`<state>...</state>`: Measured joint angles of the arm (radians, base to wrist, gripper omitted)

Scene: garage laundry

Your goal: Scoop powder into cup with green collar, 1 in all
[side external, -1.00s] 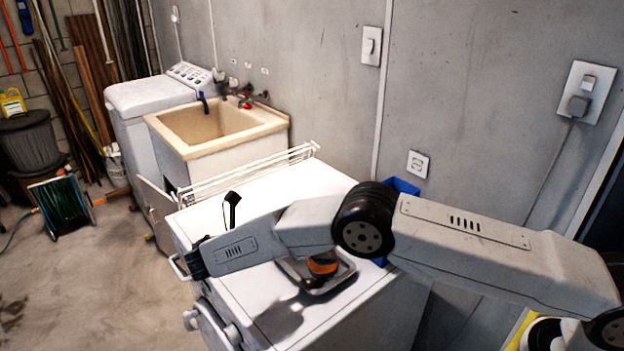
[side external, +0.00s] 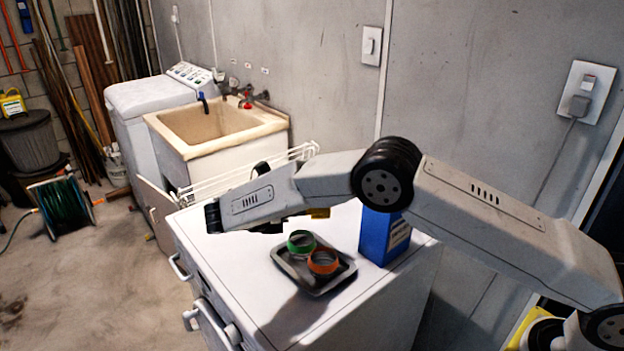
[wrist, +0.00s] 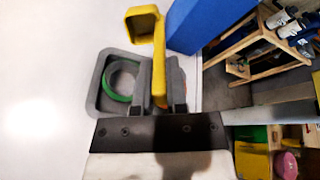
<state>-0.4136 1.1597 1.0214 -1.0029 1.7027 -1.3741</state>
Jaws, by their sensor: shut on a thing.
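A yellow scoop (wrist: 159,60) is held by its handle in my gripper (wrist: 160,80), which is shut on it. Its square bowl extends beyond the fingertips; whether it holds powder I cannot tell. In the side view a bit of yellow scoop (side external: 319,213) shows under my arm, and the gripper is mostly hidden. The cup with green collar (side external: 301,242) stands in a grey tray (side external: 287,266), beside a cup with orange collar (side external: 323,262). The green collar (wrist: 110,86) shows left of my fingers in the wrist view. No powder is visible.
A blue box (side external: 376,240) stands on the white machine top (side external: 240,255) right of the tray; it also shows in the wrist view (wrist: 205,22). A white wire rack (side external: 215,185) runs along the far edge. The top left of the tray looks clear.

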